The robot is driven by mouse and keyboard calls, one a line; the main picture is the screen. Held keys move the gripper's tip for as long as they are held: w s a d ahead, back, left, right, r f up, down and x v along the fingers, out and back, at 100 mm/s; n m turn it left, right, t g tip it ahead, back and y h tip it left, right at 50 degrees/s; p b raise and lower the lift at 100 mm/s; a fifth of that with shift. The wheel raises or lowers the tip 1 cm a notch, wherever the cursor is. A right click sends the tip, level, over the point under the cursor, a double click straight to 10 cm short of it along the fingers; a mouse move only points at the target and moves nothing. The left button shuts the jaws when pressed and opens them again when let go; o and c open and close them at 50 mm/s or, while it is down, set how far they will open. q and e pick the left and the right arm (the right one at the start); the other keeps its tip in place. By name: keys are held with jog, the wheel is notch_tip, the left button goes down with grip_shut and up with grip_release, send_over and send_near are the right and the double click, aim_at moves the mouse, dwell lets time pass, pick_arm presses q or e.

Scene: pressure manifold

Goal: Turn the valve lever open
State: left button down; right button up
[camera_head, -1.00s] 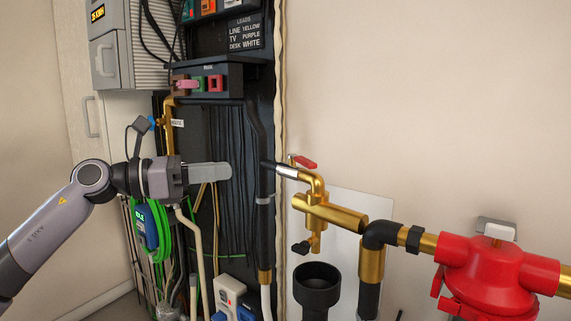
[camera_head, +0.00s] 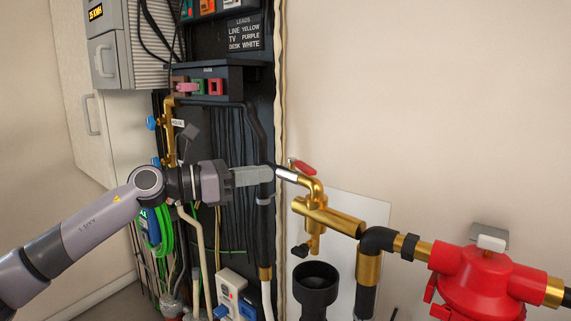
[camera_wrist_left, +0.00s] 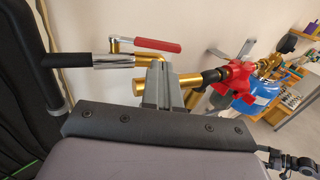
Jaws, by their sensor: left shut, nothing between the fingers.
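The valve lever (camera_head: 302,166) is a small red handle on top of a brass valve fitting (camera_head: 315,188) on the wall pipework. In the left wrist view the red lever (camera_wrist_left: 158,45) lies roughly level, above and beyond the fingertips. My left gripper (camera_head: 268,175) is shut and empty, its fingers pointing right, left of the lever and close to the metal-ended black hose (camera_head: 285,173). In the left wrist view its fingers (camera_wrist_left: 159,66) stand in front of the brass pipe. I cannot tell whether they touch anything. My right gripper is out of view.
A red regulator (camera_head: 476,270) sits on the pipe at lower right. A brass cylinder (camera_head: 334,219) and a black cup-like fitting (camera_head: 317,287) are below the valve. A dark cable panel (camera_head: 232,130) is behind my arm. The wall at upper right is bare.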

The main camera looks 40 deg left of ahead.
aim_at(301, 169)
pick_arm(q)
jog(key=p+x, duration=0.2)
jog(key=x, duration=0.1)
jog(key=shift+w+d+r, duration=0.2)
jog(key=shift+r, duration=0.05)
jog(key=shift+w+d+f+p, duration=0.25)
jog(key=shift+w+d+p, duration=0.35)
jog(key=shift+w, duration=0.25)
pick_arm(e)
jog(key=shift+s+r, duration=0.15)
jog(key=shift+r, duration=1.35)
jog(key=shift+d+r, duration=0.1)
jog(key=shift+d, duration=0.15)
